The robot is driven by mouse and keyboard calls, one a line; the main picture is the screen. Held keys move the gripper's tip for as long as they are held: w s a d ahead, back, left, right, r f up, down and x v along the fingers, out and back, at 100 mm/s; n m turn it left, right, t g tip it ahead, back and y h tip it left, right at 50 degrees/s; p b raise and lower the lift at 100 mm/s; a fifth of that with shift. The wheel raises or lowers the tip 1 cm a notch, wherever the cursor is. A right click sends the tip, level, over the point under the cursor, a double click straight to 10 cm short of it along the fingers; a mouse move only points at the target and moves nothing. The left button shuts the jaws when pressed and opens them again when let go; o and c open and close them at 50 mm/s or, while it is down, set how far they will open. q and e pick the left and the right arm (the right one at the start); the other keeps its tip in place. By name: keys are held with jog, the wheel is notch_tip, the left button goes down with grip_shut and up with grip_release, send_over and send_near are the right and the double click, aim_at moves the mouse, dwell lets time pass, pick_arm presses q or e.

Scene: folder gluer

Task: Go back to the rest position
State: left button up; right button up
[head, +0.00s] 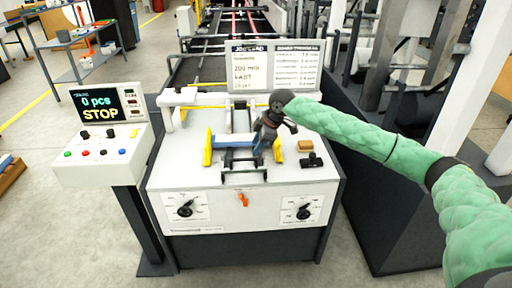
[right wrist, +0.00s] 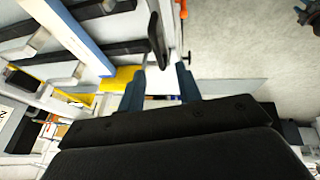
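My right arm, in a green padded sleeve, reaches in from the right in the head view. My right gripper (head: 262,146) points down over the folder gluer's white top (head: 180,180), beside the right yellow guide (head: 278,150). In the right wrist view its two dark blue fingertips (right wrist: 160,82) stand apart, with white and yellow machine parts beyond and nothing clearly held between them. A blue bar (head: 230,140) lies just left of the gripper in the head view; it also shows in the right wrist view (right wrist: 75,35). My left gripper is not in view.
A control box (head: 100,135) with a screen reading "0 pcs STOP" stands at the left. A sign board (head: 275,66) rises behind the gripper. A tan block (head: 305,146) and a small black part (head: 312,160) lie right of it. Two dials and an orange lever (head: 243,200) are on the front.

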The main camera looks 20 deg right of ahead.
dwell(0.3)
jog(key=s+a+f+m, duration=0.3)
jog(key=s+a+f, duration=1.5)
jog(key=s, duration=0.3)
jog(key=s+d+f+m+h, duration=0.1)
jog(key=s+d+f+m, duration=0.15)
jog(key=s, duration=0.65)
jog(key=s+d+f+m+h, duration=0.1)
jog(key=s+d+m, duration=0.3)
jog(key=s, duration=0.4)
jog(key=s+d+f+m+h, duration=0.15)
jog(key=s+d+m, duration=0.25)
jog(key=s, duration=0.5)
jog(key=s+a+f+x, duration=0.1)
jog(key=s+x, duration=0.2)
jog(key=x, duration=0.9)
jog(key=s+x, duration=0.2)
jog(key=x, duration=1)
jog(key=s+f, duration=0.3)
jog(key=f, duration=0.7)
jog(key=s+a+f+g, duration=0.1)
jog(key=s+f, duration=0.3)
jog(key=f, duration=0.5)
jog(key=shift+a+f+g, duration=0.2)
jog(key=shift+f+g, duration=0.1)
jog(key=shift+f, duration=0.1)
jog(key=shift+n, duration=0.25)
